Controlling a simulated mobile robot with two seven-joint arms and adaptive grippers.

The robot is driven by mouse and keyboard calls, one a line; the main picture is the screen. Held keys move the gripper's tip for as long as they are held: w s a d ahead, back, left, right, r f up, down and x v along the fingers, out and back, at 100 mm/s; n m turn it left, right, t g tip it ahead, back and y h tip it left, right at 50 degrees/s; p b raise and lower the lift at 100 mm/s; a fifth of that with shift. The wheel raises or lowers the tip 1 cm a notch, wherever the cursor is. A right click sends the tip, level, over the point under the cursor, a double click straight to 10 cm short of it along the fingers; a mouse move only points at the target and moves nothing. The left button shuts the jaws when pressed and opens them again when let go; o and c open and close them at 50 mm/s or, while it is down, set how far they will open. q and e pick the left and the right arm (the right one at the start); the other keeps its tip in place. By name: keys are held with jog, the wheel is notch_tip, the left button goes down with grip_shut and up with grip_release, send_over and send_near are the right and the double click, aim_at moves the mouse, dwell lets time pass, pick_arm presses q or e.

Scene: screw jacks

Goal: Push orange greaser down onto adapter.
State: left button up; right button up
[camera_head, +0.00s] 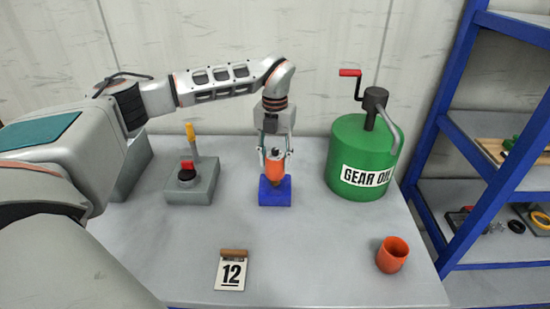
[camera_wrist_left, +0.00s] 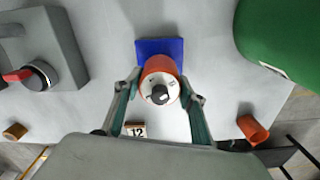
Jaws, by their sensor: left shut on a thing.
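The orange greaser (camera_head: 274,171) stands upright at the blue adapter block (camera_head: 275,195) in the middle of the table. My left gripper (camera_head: 274,156) comes from above and is shut on the greaser, one finger on each side. In the left wrist view the greaser (camera_wrist_left: 160,82) shows from the top, with a white cap and a dark knob, between the two fingers (camera_wrist_left: 159,98). The blue adapter (camera_wrist_left: 160,47) shows behind it. The greaser's lower end meets or hides the adapter's top; I cannot tell how deep it sits. My right gripper is not in view.
A green gear oil drum (camera_head: 362,155) with a crank stands at right. A grey box with a red-and-black knob (camera_head: 190,180) is at left. An orange cup (camera_head: 392,254) and a "12" card (camera_head: 231,271) are near the front. A blue shelf rack (camera_head: 480,140) stands at far right.

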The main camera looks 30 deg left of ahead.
pick_arm(q)
jog(key=shift+f, duration=0.2)
jog(key=o, duration=1.5)
notch_tip(320, 180, up, 12)
jog(key=shift+s, duration=0.1)
